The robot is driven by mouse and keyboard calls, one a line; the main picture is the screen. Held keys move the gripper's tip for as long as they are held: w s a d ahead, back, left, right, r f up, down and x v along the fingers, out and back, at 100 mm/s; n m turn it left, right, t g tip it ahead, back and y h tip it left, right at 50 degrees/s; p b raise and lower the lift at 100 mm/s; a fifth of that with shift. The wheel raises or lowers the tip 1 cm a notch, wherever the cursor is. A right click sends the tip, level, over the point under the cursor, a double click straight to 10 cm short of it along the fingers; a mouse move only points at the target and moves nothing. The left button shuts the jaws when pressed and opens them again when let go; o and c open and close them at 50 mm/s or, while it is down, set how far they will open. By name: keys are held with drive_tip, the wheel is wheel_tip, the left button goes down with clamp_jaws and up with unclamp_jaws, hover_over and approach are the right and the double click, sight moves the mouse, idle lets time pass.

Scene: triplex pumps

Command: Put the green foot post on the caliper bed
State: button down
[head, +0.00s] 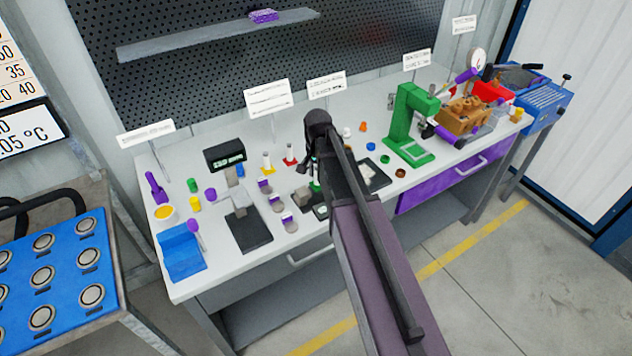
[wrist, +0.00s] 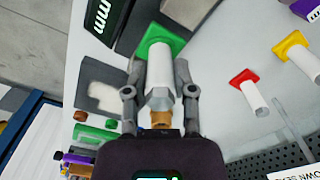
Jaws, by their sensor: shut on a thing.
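My gripper (wrist: 160,92) is shut on the green foot post (wrist: 159,70). The foot points away from my gripper, towards a dark device with an "mm" readout (wrist: 103,14), which seems to be the caliper. Whether the foot touches the bed beneath it, I cannot tell. In the head view my gripper (head: 312,168) is over the middle of the bench, and a bit of green foot (head: 315,186) shows below it. My arm hides much of the caliper there.
A red foot post (head: 290,155) and a yellow foot post (head: 266,162) stand just left of my gripper. A black display (head: 224,155) and a dark plate (head: 248,231) are further left. A green press frame (head: 408,120) stands to the right. Several small parts crowd the bench.

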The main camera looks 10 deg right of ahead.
drive_tip(key=shift+s+f+b, duration=0.1)
drive_tip(key=shift+f+b, duration=1.3)
drive_tip(key=shift+f, duration=0.35)
drive_tip(key=shift+f, duration=0.1)
drive_tip(key=shift+c, duration=2.2)
unclamp_jaws()
drive_tip(key=shift+r, duration=0.2)
wheel_tip(320, 180, up, 12)
drive_tip(key=p, duration=1.2)
